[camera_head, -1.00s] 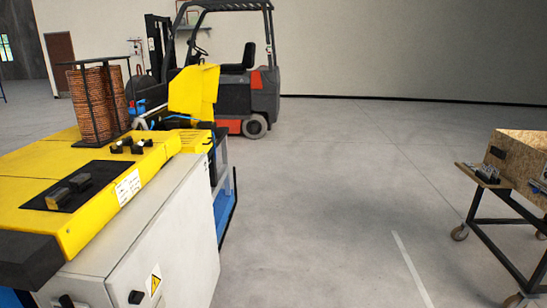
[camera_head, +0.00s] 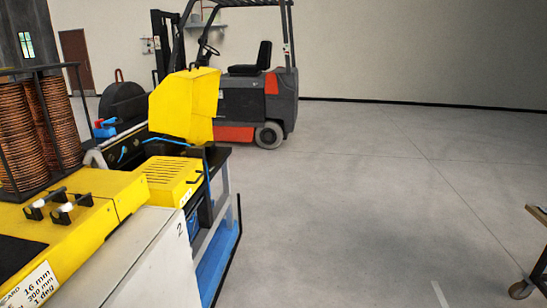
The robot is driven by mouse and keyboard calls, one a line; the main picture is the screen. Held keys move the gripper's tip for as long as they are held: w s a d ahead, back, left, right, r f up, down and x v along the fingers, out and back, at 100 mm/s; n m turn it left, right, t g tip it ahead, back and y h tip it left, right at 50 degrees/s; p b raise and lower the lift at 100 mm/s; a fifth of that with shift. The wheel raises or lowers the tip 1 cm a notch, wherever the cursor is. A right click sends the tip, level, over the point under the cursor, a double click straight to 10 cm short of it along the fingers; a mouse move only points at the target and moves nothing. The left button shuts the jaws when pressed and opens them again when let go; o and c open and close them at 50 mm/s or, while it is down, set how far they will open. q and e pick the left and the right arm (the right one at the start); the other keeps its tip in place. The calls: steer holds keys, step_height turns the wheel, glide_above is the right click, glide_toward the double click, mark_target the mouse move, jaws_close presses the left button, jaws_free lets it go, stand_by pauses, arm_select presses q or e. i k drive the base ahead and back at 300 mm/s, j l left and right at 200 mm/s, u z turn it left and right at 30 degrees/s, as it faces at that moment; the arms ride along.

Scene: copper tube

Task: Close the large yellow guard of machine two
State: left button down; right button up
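The large yellow guard (camera_head: 186,104) stands raised, tilted up above the far end of the machine on the left. A lower yellow vented cover (camera_head: 168,178) lies in front of it. The machine's white cabinet (camera_head: 150,262) has a "2" marked near its top right corner. The dark machine bed and blue fittings (camera_head: 122,148) show beside the guard. Neither of my grippers is in view.
A forklift (camera_head: 245,90) is parked behind the guard. A wheeled cart's corner (camera_head: 538,230) shows at the right edge. The floor (camera_head: 350,200) between is clear.

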mark_target(187, 94)
steer(key=i+l+u, duration=0.1)
steer(key=i+u, duration=0.2)
steer(key=i, duration=0.15)
steer(key=i+l+u, duration=0.6)
steer(key=i, duration=0.2)
steer(key=i+l+z, duration=0.15)
steer(key=i+z, duration=0.25)
steer(key=i, duration=0.55)
